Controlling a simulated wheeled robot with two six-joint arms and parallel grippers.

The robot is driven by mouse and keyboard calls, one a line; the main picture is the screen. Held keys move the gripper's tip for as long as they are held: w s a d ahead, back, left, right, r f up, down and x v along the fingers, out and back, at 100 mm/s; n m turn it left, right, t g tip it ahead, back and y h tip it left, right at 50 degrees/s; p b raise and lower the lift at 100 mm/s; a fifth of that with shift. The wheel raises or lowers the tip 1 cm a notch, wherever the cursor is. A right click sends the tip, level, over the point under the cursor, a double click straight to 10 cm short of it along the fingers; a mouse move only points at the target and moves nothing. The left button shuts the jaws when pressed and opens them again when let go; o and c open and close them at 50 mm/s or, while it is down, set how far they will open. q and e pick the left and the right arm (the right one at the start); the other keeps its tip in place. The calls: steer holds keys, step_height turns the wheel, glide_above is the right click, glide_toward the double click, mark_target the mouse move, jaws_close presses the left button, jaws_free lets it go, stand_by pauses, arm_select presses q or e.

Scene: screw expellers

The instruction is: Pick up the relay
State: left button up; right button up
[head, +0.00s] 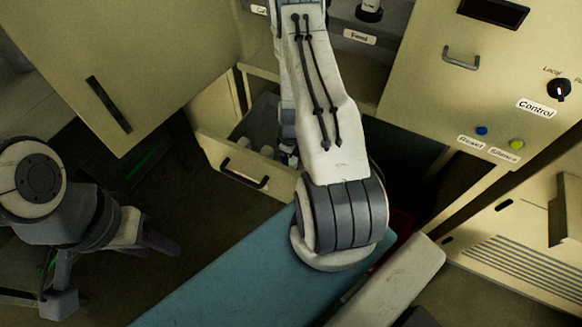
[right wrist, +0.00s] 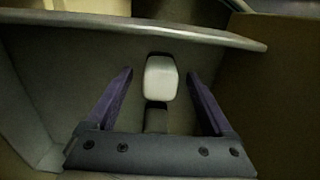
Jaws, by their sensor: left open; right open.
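A small pale block with a dark lower part, apparently the relay (right wrist: 160,78), stands inside an open drawer in the right wrist view. My right gripper (right wrist: 160,95) is open, with its two purple-grey fingers on either side of the block and visible gaps to it. In the head view the right gripper (head: 288,156) reaches down into the open drawer (head: 222,158) and is mostly hidden by my right arm. Pale items (head: 262,125) show in the drawer there. My left gripper (head: 112,275) is open and empty at the lower left, away from the drawer.
The drawer's wall rim (right wrist: 190,32) crosses the top of the right wrist view. An open cabinet door (head: 150,60) stands at the upper left. A control panel (head: 490,100) with a knob and buttons is at the right. A blue surface (head: 225,275) lies below my right arm.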

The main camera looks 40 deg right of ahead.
jaws_close()
